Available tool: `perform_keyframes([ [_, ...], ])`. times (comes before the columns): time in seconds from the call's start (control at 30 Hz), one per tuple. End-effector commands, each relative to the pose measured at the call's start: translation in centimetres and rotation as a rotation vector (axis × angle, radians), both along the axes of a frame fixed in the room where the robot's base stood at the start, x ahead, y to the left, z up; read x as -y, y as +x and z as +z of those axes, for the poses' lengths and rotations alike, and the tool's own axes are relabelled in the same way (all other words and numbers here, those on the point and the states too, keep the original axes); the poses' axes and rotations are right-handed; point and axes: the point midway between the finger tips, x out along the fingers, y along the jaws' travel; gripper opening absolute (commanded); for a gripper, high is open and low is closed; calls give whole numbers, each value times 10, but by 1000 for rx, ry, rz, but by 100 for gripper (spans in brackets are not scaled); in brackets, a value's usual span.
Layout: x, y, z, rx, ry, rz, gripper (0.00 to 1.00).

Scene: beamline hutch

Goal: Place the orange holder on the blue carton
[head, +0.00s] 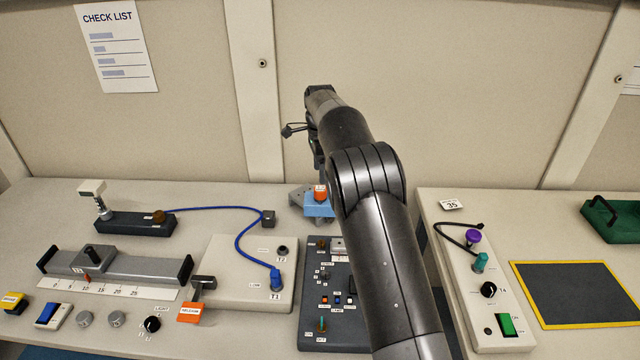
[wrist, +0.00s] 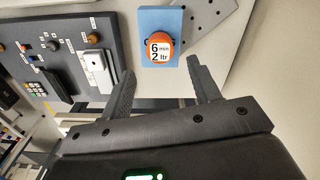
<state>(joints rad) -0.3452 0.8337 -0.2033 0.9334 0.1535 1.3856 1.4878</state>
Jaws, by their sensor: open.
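The orange holder (head: 320,191) is a small rounded piece on top of the blue carton (head: 319,209), at the back of the left bench. In the wrist view, the holder (wrist: 160,58) bears a white label reading "6 min 2 ltr" and sits on the carton's face (wrist: 158,20), within its edges. My gripper (wrist: 160,78) is open and empty, its two fingers spread either side of the holder's line and apart from it. In the head view, my arm hides most of my gripper, which is just above the holder.
A grey perforated bracket (wrist: 205,15) stands right beside the carton. A dark control panel (head: 334,300) with switches lies in front of it. A white box with a blue cable (head: 240,270) is to the left. A yellow-edged black mat (head: 580,292) lies on the right bench, clear.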

Motion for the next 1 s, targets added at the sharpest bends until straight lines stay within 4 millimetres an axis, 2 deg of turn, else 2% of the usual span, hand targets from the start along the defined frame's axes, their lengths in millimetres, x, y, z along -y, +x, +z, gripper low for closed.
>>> perform_keyframes([
  [0.03, 0, 0, 10, 2, 1, 0, 57],
  [0.2, 0, 0, 34, 0, 0, 0, 57],
  [0.53, 3, -2, 47, 2, 1, 5, 57],
  [0.63, 12, -9, 62, 16, 10, 32, 57],
  [0.77, 37, -30, 95, 50, 28, 105, 57],
  [1.0, 84, -92, 150, 129, 45, 294, 57],
])
